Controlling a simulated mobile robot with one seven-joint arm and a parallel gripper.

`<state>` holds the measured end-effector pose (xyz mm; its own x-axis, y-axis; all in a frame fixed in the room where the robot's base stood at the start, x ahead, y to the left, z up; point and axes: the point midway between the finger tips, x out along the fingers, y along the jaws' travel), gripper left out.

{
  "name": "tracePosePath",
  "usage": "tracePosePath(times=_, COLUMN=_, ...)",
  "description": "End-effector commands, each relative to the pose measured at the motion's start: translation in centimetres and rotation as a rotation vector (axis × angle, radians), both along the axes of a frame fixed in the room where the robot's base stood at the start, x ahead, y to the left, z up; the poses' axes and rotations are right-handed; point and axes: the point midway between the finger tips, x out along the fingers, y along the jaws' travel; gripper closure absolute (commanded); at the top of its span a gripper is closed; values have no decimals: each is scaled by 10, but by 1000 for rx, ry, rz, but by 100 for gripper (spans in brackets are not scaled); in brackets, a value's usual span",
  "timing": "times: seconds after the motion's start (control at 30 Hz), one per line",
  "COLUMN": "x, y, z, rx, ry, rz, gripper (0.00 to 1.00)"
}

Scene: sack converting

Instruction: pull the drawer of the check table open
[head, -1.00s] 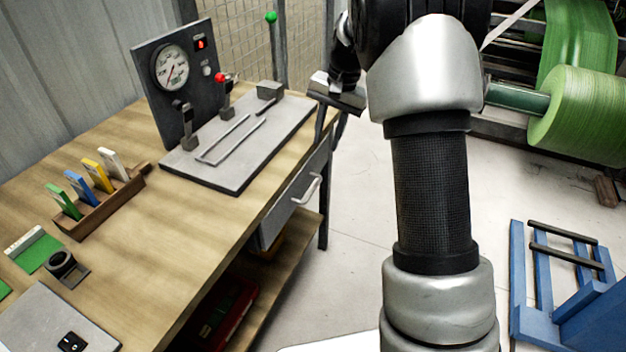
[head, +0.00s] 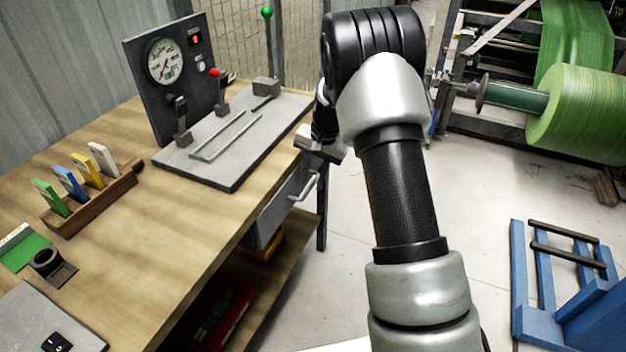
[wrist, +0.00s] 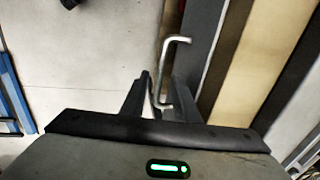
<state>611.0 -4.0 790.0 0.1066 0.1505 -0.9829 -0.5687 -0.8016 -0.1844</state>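The check table (head: 180,245) has a wooden top and fills the left of the head view. Its grey drawer (head: 268,226) sits under the right edge, with its front looking flush with the table. A pale bar handle (head: 304,188) stands out from the drawer front. My gripper (head: 318,148), partly hidden by my arm, is just above and beyond the handle in the head view. In the wrist view my gripper (wrist: 160,88) is open, and the near end of the handle (wrist: 178,40) shows between its two dark fingers. I cannot tell whether they touch it.
A card rack (head: 95,205) is at left. A lower shelf (head: 262,300) holds a red box.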

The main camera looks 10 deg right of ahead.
Motion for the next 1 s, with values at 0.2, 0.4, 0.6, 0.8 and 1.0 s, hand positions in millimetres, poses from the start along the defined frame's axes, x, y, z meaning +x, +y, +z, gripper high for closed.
tracePosePath(times=0.2, x=0, y=0, z=-1, rx=0, ry=0, rz=0, gripper=72)
tracePosePath(times=0.4, x=0, y=0, z=-1, rx=0, ry=0, rz=0, gripper=96)
tracePosePath(times=0.6, x=0, y=0, z=-1, rx=0, ry=0, rz=0, gripper=100)
tracePosePath(times=0.8, x=-2, y=-3, z=-1, rx=0, ry=0, rz=-1, gripper=100)
tracePosePath(times=1.0, x=-16, y=-23, z=-1, rx=-1, ry=1, rz=-5, gripper=100)
